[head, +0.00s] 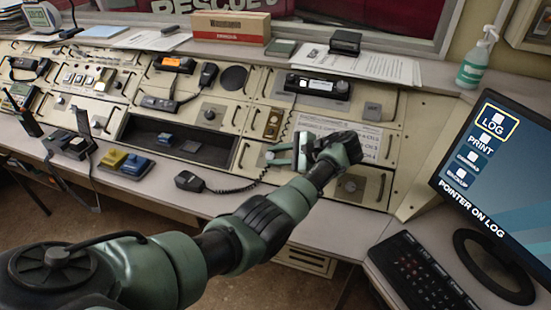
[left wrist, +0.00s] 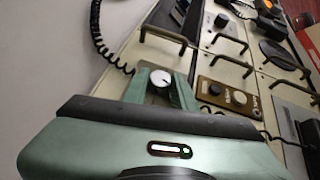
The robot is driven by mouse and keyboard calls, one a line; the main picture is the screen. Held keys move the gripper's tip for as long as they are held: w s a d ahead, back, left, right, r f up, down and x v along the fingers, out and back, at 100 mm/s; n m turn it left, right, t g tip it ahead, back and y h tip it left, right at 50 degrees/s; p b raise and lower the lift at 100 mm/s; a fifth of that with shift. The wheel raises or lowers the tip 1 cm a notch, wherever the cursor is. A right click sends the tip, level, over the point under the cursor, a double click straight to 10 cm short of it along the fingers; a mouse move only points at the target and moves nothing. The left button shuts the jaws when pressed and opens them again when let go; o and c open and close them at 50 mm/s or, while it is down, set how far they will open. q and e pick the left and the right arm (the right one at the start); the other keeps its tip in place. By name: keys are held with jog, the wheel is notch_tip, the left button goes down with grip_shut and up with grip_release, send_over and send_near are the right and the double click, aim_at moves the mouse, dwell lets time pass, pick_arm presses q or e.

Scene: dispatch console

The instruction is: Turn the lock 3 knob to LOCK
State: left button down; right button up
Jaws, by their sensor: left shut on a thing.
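My left gripper (head: 290,156) reaches over the sloped console from the front. Its green fingers are at a panel just below the brass plate. In the left wrist view, a round knob with a white face and a dark mark (left wrist: 160,78) sits between the fingers, and the gripper (left wrist: 158,88) is shut on it. I cannot read a label by this knob, so its lock number and set position are unclear. My right gripper is in neither view.
A brass plate (head: 273,124) with two round parts lies just above the gripper. Dark pull handles (left wrist: 163,37) stand up around it. A corded handset (head: 189,181) lies to the left, its coiled cord running close by. A monitor (head: 500,165) and keyboard (head: 422,272) are at right.

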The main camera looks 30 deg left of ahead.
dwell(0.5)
pick_arm(q)
jog(key=c, duration=1.4)
grip_release()
jog(key=shift+a, duration=0.1)
jog(key=shift+c, duration=0.2)
jog(key=shift+r, duration=0.1)
jog(key=p+v, duration=0.1)
jog(key=v, duration=0.5)
jog(key=shift+w+d+r+p, duration=0.1)
jog(key=shift+d+p, duration=0.15)
jog(key=shift+p, duration=0.1)
jog(key=shift+d+r, duration=0.25)
jog(key=shift+d, duration=0.3)
